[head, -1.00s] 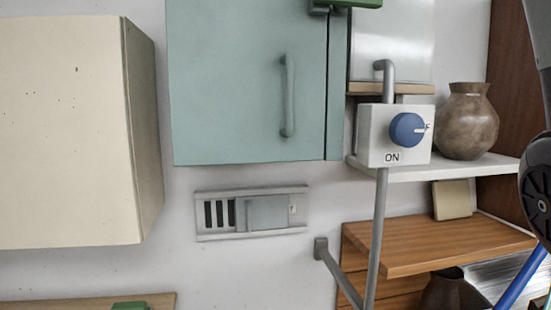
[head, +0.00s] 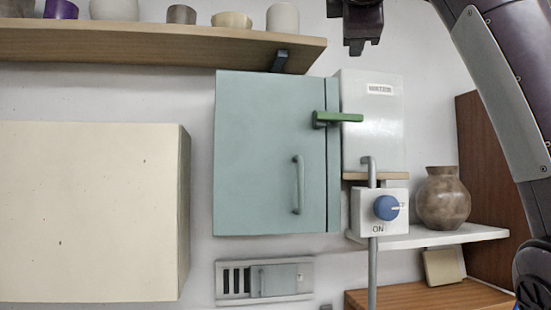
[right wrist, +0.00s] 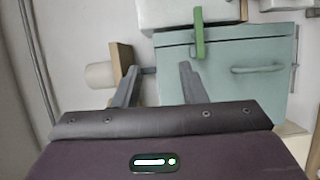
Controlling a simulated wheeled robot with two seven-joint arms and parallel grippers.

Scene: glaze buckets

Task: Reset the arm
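My right gripper (head: 362,40) is at the top of the head view, in front of the wall above the white box. In the right wrist view its two fingers (right wrist: 158,82) stand apart with nothing between them. My right arm comes in from the right side. My left gripper is in neither view. The teal cabinet (head: 265,160) is shut, and its green latch handle (head: 340,118) lies across toward the white box. The cabinet (right wrist: 225,75) and latch handle (right wrist: 198,35) also show in the right wrist view.
A wooden shelf (head: 150,45) with several cups and bowls runs along the upper left. The white box (head: 372,105) is beside the cabinet. A blue knob (head: 387,207) is below it. A brown vase (head: 443,198) stands on a white shelf (head: 430,237). A cream cabinet (head: 90,210) juts out at left.

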